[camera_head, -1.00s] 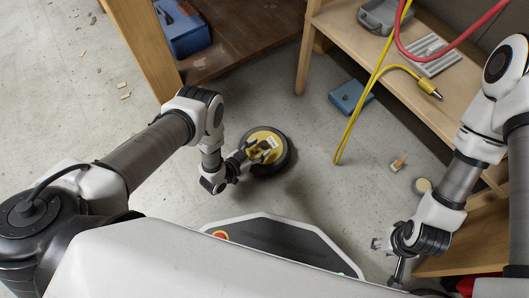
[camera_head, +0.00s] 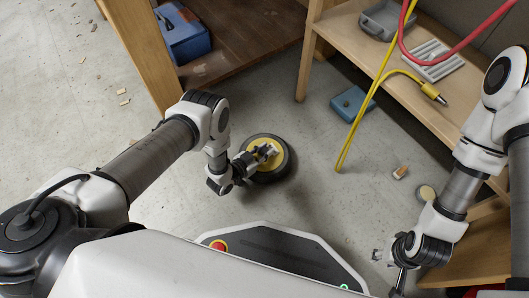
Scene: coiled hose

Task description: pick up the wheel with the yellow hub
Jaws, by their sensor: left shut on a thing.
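The wheel with the yellow hub (camera_head: 271,171) is a black tyre around a yellow centre, low in the middle of the head view. My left gripper (camera_head: 266,153) reaches over it and is shut on it at the hub. The fingers and wrist hide part of the hub and the tyre's left side. I cannot tell whether the wheel touches the floor. My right gripper (camera_head: 377,256) is at the lower right, far from the wheel, small and partly cut off by its own arm; its jaw state is unclear.
A wooden bench (camera_head: 400,75) at upper right holds a grey tray (camera_head: 385,20) and a slotted plate. Yellow (camera_head: 367,100) and red hoses hang in front. A blue box (camera_head: 352,103) lies on the floor. A blue toolbox (camera_head: 183,38) stands at upper left. Floor around the wheel is clear.

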